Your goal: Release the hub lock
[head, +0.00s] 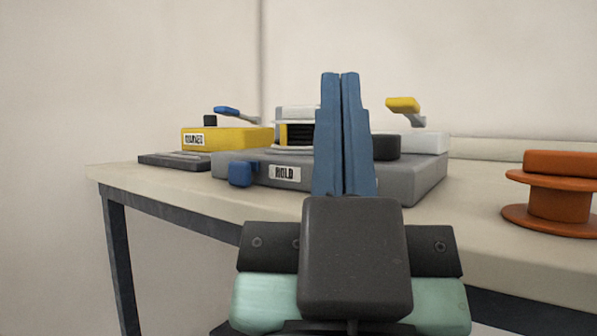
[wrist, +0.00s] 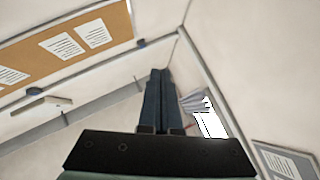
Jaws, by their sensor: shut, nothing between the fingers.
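A grey machine base (head: 405,181) with a label (head: 285,173) on its front stands on the table. A blue knob (head: 240,173) sticks out at its front left corner. A striped black and pale part (head: 299,133) sits on top, partly hidden by my fingers. A blue-tipped lever (head: 228,111) is above the yellow block (head: 228,138), and a yellow-tipped lever (head: 403,104) is at the right. I cannot tell which part is the hub lock. My gripper (head: 341,76) is shut and empty, fingers upward, in front of the machine; its fingers also show in the wrist view (wrist: 161,72).
The pale table (head: 150,181) has a bare strip along its front edge. An orange spool-shaped piece (head: 560,195) stands at the right, and a dark flat plate (head: 172,160) lies at the left. The wrist view shows walls and a brown notice board (wrist: 60,50) with papers.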

